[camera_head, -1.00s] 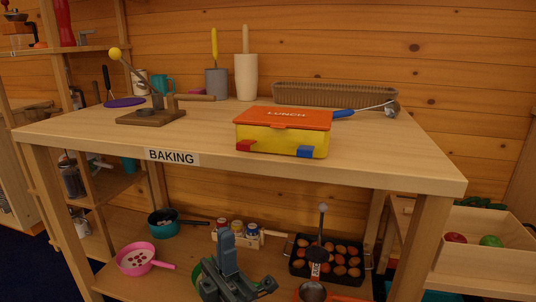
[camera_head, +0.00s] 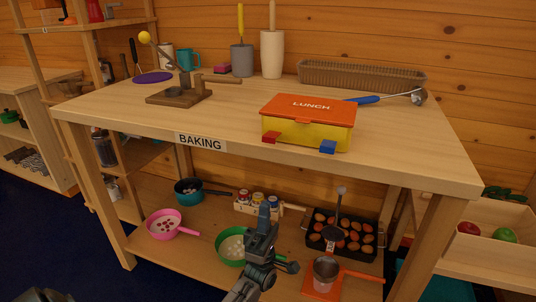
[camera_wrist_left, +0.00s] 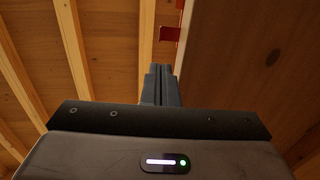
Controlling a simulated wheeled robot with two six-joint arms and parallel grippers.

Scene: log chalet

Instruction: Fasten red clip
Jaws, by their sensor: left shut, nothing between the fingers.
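The yellow lunch box (camera_head: 305,134) with its orange lid (camera_head: 310,108) down stands near the front edge of the table. The red clip (camera_head: 272,137) is low on its front left, the blue clip (camera_head: 328,146) on its front right. I cannot tell whether the red clip is latched. My left gripper (camera_head: 264,208) is shut and empty, pointing up, below the tabletop in front of the box. In the left wrist view its fingers (camera_wrist_left: 160,72) are together, and a red part (camera_wrist_left: 170,34), likely the clip, shows beyond the tips, apart from them. My right gripper is out of view.
The tabletop (camera_head: 400,155) overhangs near my left gripper. A ladle (camera_head: 395,97) lies behind the box; a wooden press (camera_head: 180,96) stands left.

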